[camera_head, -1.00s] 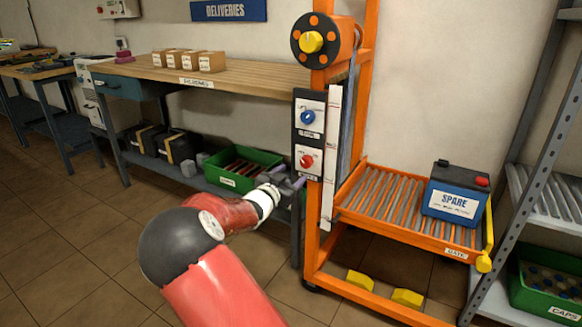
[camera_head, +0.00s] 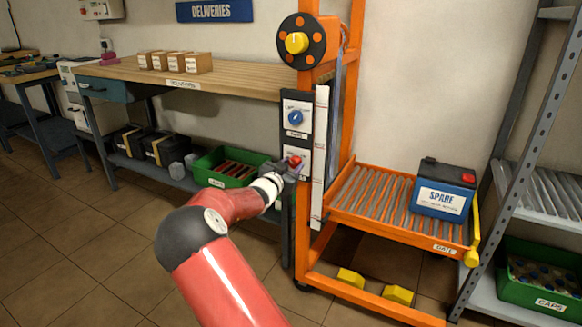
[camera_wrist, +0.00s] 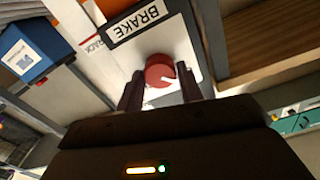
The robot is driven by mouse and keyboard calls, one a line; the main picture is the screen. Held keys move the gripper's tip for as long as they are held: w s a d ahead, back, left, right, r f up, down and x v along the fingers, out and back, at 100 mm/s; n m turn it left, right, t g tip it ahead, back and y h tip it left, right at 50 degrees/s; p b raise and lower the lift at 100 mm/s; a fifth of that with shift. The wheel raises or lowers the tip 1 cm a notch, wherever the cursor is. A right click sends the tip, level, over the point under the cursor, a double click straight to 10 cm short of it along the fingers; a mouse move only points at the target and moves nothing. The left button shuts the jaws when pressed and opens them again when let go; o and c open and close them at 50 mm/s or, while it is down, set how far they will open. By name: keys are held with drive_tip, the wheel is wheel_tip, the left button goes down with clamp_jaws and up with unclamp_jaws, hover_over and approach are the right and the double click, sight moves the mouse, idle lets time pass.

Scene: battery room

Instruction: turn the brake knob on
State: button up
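The red brake knob (camera_head: 296,160) is on the lower white plate of the dark control panel on the orange lift frame. In the wrist view the knob (camera_wrist: 159,71) shows a white pointer mark, beside an upside-down BRAKE label (camera_wrist: 138,22). My gripper (camera_wrist: 160,86) is open, with one dark finger on each side of the knob and small gaps visible between. Whether the fingertips reach past the knob's face is hard to tell. In the head view my gripper (camera_head: 288,170) is at the panel and partly covers the lower plate.
A blue knob (camera_head: 295,117) is on the plate above. The orange roller tray (camera_head: 400,231) to the right holds a SPARE battery (camera_head: 444,190). A wooden bench (camera_head: 230,84) with a green crate (camera_head: 215,178) below is at left. Open floor lies in front.

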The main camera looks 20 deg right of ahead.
drive_tip(key=c, duration=0.5)
drive_tip(key=shift+o, duration=0.2)
drive_tip(key=shift+f+m+b, duration=0.1)
drive_tip(key=shift+m+b, duration=0.2)
drive_tip(key=shift+b, duration=0.15)
drive_tip(key=m+b, duration=0.2)
drive_tip(key=b, duration=0.1)
drive_tip(key=shift+f+m, duration=0.15)
drive_tip(key=shift+m, duration=0.15)
drive_tip(key=m+b, duration=0.5)
drive_tip(key=shift+b, duration=0.4)
drive_tip(key=m+b, duration=0.5)
drive_tip(key=shift+m, duration=0.4)
drive_tip(key=shift+r+m+b, duration=0.2)
drive_tip(key=shift+m+b, duration=0.9)
drive_tip(key=shift+m, duration=0.8)
drive_tip(key=o, duration=1)
